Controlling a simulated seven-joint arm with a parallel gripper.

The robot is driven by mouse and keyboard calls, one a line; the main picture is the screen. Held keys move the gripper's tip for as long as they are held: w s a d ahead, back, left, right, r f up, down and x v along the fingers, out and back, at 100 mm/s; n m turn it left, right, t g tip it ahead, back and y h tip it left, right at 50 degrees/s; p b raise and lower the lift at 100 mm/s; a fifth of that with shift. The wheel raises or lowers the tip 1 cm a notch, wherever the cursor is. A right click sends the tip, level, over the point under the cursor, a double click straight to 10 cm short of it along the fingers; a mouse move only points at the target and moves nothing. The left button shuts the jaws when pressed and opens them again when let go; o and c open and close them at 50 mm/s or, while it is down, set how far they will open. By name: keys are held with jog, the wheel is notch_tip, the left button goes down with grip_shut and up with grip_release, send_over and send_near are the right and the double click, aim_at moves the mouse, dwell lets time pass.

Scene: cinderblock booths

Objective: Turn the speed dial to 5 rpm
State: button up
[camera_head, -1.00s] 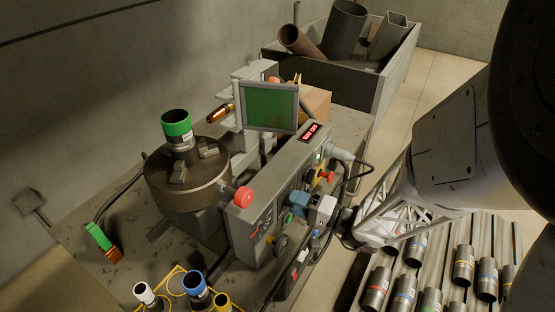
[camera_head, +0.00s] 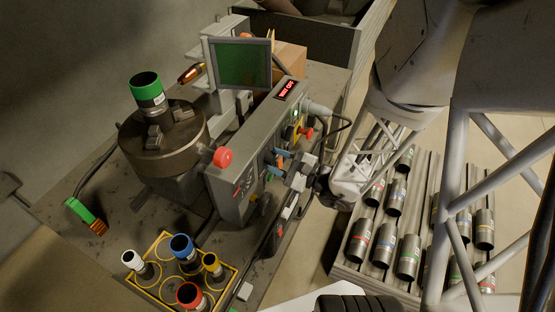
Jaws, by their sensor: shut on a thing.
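The grey control box (camera_head: 248,165) of the welding positioner carries a small red-lit display (camera_head: 286,90) on top, its text too small to read surely. My gripper (camera_head: 278,163) reaches in from the right against the box's front panel, its blue-tipped fingers shut on what appears to be the speed dial. The dial itself and its scale are hidden by the fingers, so its setting cannot be read. The round turntable chuck (camera_head: 150,150) holds an upright pipe with a green band (camera_head: 146,90).
A red mushroom button (camera_head: 222,157) sits on the box's near end. Cables (camera_head: 340,122) hang beside the panel. A yellow rack (camera_head: 158,287) with several colour-banded pipes stands in front. A pallet of labelled pipes (camera_head: 345,268) lies to the right. A monitor (camera_head: 242,64) stands behind.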

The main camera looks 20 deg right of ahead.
jog(key=m, duration=0.7)
jog(key=shift+t+h, duration=0.3)
jog(key=m, duration=0.4)
jog(key=shift+h, duration=0.3)
jog(key=m, duration=0.3)
jog(key=shift+r+m, duration=0.1)
jog(key=shift+m, duration=0.2)
jog(key=o, duration=0.9)
jog(key=shift+s+d, duration=0.1)
jog(key=shift+s, duration=0.1)
jog(key=shift+v, duration=3.65)
